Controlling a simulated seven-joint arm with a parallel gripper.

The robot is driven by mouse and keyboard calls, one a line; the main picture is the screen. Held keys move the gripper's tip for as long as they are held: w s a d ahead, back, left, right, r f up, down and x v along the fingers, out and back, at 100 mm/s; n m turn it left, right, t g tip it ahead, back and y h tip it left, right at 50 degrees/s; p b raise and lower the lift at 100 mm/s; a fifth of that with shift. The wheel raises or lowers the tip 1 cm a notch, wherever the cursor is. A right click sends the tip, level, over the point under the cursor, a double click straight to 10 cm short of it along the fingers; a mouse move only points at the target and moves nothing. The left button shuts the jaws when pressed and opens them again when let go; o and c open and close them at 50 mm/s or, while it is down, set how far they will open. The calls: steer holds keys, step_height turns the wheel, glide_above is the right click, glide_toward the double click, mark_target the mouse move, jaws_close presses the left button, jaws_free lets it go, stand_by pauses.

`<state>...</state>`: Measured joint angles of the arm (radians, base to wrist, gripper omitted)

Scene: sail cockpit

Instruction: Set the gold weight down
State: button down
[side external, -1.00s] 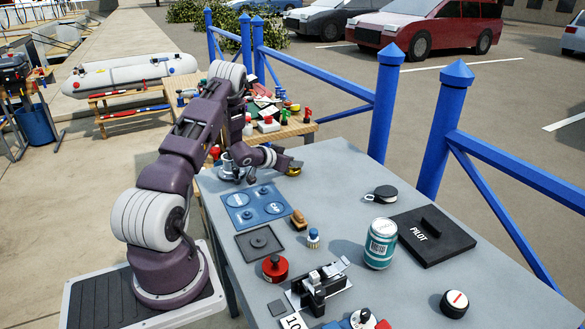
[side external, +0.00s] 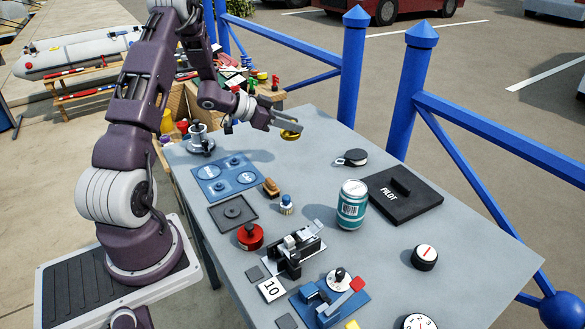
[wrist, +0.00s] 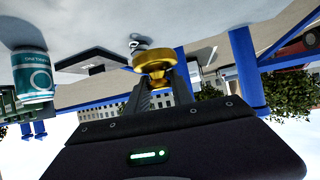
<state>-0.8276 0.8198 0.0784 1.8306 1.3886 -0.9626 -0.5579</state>
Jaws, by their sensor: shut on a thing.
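The gold weight (side external: 290,134) is a small brass-coloured piece over the far part of the grey table (side external: 310,262). My gripper (side external: 284,127) is shut on it. In the wrist view the gold weight (wrist: 155,62) shows as a round, waisted shape between the fingertips (wrist: 153,88). It looks held above the tabletop, but the exact gap is hard to judge. A blue mat (side external: 213,187) with round marked spots lies at the left of the table, left of and nearer than the weight.
A black round object (side external: 356,157) lies to the right of the weight. Blue railing posts (side external: 353,70) rise behind the table. Table around the weight is clear.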

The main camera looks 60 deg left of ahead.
steer(key=shift+m+h, duration=0.8)
steer(key=shift+h, duration=0.1)
steer(key=d+f, duration=0.1)
steer(key=f, duration=0.2)
steer(key=d+f, duration=0.1)
steer(key=f, duration=0.2)
steer(key=d+f, duration=0.1)
steer(key=f, duration=0.2)
steer(key=shift+s+d+f, duration=0.35)
steer(key=shift+s+f, duration=0.05)
steer(key=shift+f, duration=0.1)
steer(key=c, duration=1.1)
jaws_free()
